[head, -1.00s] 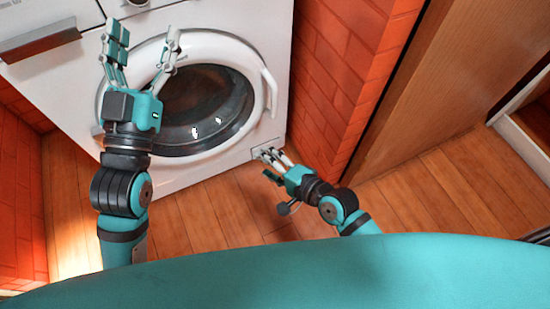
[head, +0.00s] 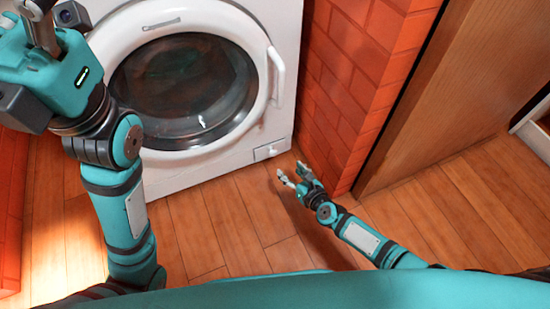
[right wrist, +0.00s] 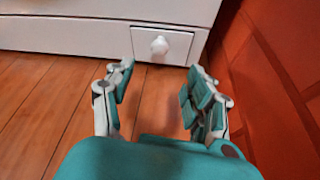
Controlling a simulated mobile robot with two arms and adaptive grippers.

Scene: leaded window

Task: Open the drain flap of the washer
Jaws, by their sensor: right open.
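The white washer (head: 288,40) stands at the back with its round door (head: 185,90) shut. The drain flap (head: 260,155) is a small square panel low on the washer's right front corner. It looks shut. In the right wrist view the flap (right wrist: 180,50) shows a small white knob (right wrist: 159,45) near its middle. My right gripper (head: 292,170) is open and empty, low over the floor, in front of the flap and a little right of it. Its fingers point at the flap, apart from it. My left gripper (head: 50,25) is at the upper left, its fingertips cut off.
A red brick wall (head: 350,80) runs close along the washer's right side, near my right gripper. A wooden door or panel (head: 430,110) stands farther right. The wooden floor (head: 225,225) before the washer is clear.

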